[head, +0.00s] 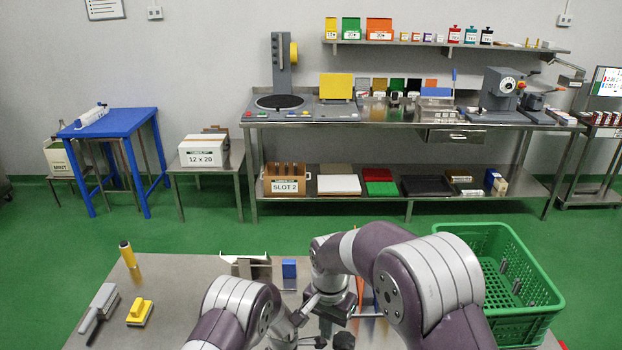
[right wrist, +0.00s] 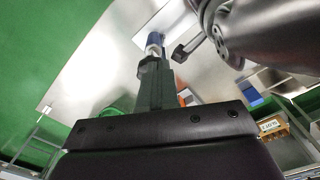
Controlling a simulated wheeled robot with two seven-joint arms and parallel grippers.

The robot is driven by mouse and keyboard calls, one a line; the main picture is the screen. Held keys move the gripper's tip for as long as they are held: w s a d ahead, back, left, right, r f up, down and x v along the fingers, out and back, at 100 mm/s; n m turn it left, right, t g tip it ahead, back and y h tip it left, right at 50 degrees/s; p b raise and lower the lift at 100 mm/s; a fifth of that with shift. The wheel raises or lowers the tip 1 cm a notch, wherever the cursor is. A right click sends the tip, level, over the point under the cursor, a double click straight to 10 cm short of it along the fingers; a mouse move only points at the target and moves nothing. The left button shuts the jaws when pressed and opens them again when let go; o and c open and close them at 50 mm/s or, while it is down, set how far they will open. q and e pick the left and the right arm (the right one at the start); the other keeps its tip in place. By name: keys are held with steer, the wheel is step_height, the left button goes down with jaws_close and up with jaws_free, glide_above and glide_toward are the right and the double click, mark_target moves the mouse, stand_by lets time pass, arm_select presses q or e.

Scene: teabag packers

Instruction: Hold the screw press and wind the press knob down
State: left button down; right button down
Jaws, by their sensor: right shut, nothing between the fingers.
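My right gripper (head: 337,312) points down over the near steel table, in front of me. In the right wrist view its fingers (right wrist: 152,72) are shut with nothing between them. A small blue and pale cylinder-like part (right wrist: 153,40) shows just beyond the fingertips; I cannot tell whether they touch it. My left arm reaches in close beside the right gripper, and a dark block-shaped tip (right wrist: 185,50) shows next to the cylinder. The left gripper's jaws cannot be made out. The screw press and its knob cannot be clearly identified; my arms hide much of this area.
A green crate (head: 545,300) stands at the right. The table's left middle is clear.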

mark_target(335, 348)
steer(key=d+f, duration=0.1)
steer(key=f, duration=0.1)
steer(key=s+d+f, duration=0.1)
steer(key=d+f, duration=0.1)
steer(key=f, duration=0.1)
steer(key=shift+s+d+f, duration=0.3)
steer(key=shift+s+f, duration=0.4)
steer(key=shift+f, duration=0.05)
steer(key=shift+w+a, duration=0.1)
steer(key=shift+a, duration=0.15)
stand_by(0.4)
steer(key=shift+w+a, duration=0.75)
steer(key=shift+w, duration=0.05)
steer(key=shift+w+a+r, duration=0.15)
steer(key=shift+w+a, duration=0.2)
steer(key=shift+w, duration=0.05)
steer(key=shift+w, duration=0.1)
